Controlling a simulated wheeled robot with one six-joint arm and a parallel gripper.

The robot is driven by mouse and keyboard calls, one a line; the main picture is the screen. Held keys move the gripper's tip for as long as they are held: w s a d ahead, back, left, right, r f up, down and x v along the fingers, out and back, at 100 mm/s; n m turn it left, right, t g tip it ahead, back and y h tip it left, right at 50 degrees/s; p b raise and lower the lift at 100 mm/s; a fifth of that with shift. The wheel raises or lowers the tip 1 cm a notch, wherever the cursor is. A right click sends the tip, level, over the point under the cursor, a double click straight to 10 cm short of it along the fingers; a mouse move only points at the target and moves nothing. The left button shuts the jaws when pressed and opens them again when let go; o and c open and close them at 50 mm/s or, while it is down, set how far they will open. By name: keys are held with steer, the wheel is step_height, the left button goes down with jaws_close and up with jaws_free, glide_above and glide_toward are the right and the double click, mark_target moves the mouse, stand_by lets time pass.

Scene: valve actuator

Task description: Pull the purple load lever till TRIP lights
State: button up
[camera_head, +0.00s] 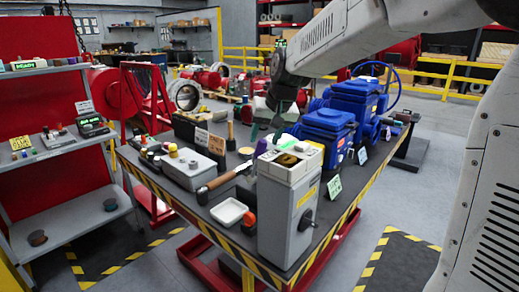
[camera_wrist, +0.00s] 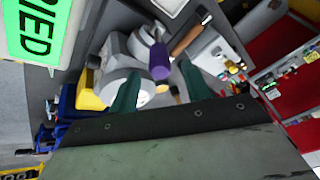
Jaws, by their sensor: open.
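The purple load lever (camera_wrist: 159,62) shows in the wrist view as a short purple cylinder on a grey, rounded device (camera_wrist: 122,60). It lies just beyond and between the two dark green fingers of my gripper (camera_wrist: 161,90). The fingers are apart, and I see nothing held between them. I cannot tell whether either finger touches the lever. In the head view my gripper (camera_head: 266,133) hangs over the workbench, fingers down, behind the grey box. I cannot make out a TRIP light in either view.
The workbench (camera_head: 225,222) has a striped edge. A tall grey box (camera_head: 287,215) stands at its front corner, with blue actuators (camera_head: 328,128) to the right. A hammer (camera_head: 222,181) and white tray (camera_head: 229,212) lie left. A green sign (camera_wrist: 38,30) is close in the wrist view.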

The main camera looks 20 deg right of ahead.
mark_target(261, 148)
steer(key=x, duration=0.5)
steer(key=shift+w+f, duration=0.1)
steer(key=shift+f, duration=0.1)
